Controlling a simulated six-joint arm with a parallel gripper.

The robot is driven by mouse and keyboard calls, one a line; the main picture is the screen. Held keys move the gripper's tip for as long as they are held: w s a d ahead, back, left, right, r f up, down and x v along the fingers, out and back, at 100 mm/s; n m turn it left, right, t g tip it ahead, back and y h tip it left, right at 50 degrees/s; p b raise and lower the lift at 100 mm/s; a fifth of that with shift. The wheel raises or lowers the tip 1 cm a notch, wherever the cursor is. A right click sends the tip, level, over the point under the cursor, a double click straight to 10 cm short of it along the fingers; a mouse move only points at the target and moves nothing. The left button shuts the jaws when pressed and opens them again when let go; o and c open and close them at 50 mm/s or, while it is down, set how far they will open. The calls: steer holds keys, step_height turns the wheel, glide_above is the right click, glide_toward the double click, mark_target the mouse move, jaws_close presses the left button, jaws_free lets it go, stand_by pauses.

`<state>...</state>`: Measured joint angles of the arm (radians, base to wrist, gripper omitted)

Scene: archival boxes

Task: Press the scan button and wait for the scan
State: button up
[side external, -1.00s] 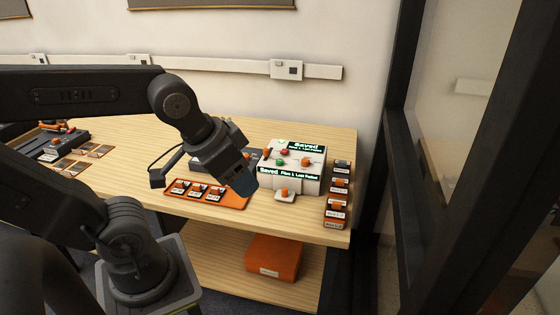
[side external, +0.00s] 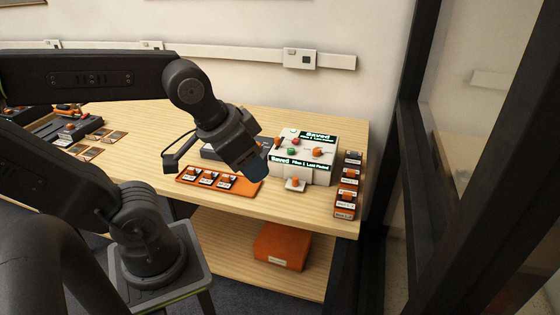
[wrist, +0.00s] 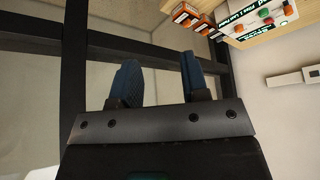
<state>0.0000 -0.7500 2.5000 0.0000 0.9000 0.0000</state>
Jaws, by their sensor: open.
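The white scan console (side external: 318,173) stands on the bench at the right. Its top has a green button (side external: 291,151), a red button (side external: 295,133) and orange knobs (side external: 317,152); I cannot tell which one is the scan button. Two dark green displays (side external: 318,136) read "Saved". My gripper (side external: 257,171) is at the console's left in the side view, pointing down over the bench. In the wrist view my gripper (wrist: 162,80) has its two blue fingers apart with nothing between them. There the console (wrist: 263,38) shows at the upper right, away from the fingers.
An orange tray (side external: 246,190) with several small cartridges lies left of the console. A small white pad with an orange knob (side external: 295,184) sits in front of it. Orange and dark boxes (side external: 347,190) line its right side. An orange box (side external: 282,247) is on the shelf below.

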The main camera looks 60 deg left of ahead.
jaws_close()
stand_by(1.4)
